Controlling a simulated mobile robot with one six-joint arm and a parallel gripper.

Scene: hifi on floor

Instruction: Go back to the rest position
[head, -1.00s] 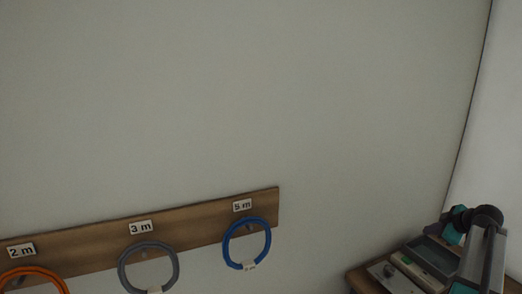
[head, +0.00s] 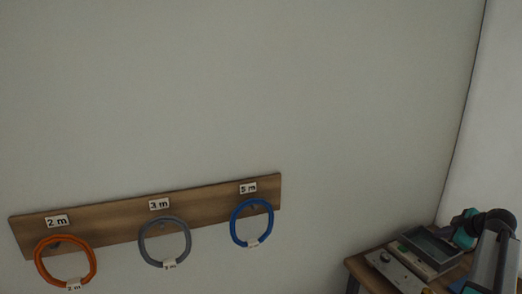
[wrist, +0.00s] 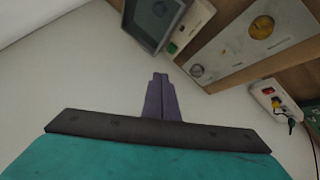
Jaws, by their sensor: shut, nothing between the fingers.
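My gripper (wrist: 160,78) shows in the wrist view with its two dark fingers together and nothing between them. In the head view part of my arm stands at the lower right, in front of a wooden table (head: 357,268). The gripper's fingers cannot be made out there.
Orange (head: 40,262), grey (head: 141,246) and blue (head: 233,226) coils hang on a wooden wall rack (head: 110,220). A power strip (wrist: 268,95) shows in the wrist view.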

